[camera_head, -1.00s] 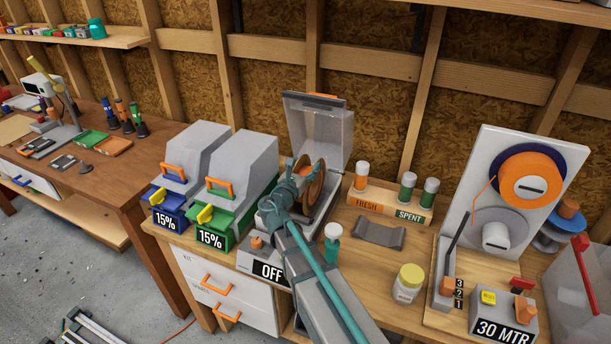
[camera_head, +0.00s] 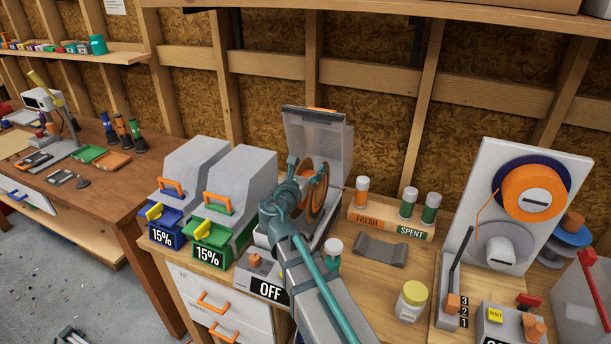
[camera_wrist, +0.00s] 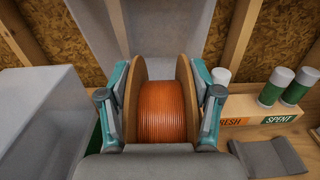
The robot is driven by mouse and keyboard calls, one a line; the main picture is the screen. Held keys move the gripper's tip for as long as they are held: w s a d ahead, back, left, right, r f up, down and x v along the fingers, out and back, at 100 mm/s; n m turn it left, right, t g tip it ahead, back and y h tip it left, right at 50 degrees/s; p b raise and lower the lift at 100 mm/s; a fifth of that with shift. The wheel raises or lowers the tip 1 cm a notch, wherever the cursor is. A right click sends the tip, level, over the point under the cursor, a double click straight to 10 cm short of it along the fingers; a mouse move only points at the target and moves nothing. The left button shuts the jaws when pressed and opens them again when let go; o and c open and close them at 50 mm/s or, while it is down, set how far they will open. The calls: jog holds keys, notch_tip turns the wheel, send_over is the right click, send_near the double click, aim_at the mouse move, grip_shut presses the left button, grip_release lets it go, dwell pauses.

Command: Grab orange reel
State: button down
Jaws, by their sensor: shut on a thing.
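The orange reel (camera_head: 316,190) has brown flanges and orange filament wound between them. In the head view it stands upright at the open grey dryer box with the OFF label (camera_head: 270,291), in front of its raised clear lid (camera_head: 330,140). My gripper (camera_head: 304,178) is shut on the reel. In the wrist view its teal fingers (camera_wrist: 162,85) press on the outer faces of the two flanges, with the orange winding (camera_wrist: 162,112) between them. My gripper and arm hide part of the reel and the box, so I cannot tell whether its bottom touches the box.
Two closed grey dryers with 15% labels (camera_head: 240,175) stand close on the left. A FRESH/SPENT rack (camera_head: 390,222) with capped cylinders, a grey cradle (camera_head: 380,250) and a yellow-lidded jar (camera_head: 411,302) are on the right. A winder (camera_head: 490,180) with another orange spool stands farther right.

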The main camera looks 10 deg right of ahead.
jog(key=s+d+r+b, duration=0.1)
jog(key=s+r+b, duration=0.5)
jog(key=s+b, duration=0.4)
jog(key=shift+s+d, duration=0.15)
jog(key=shift+s, duration=0.1)
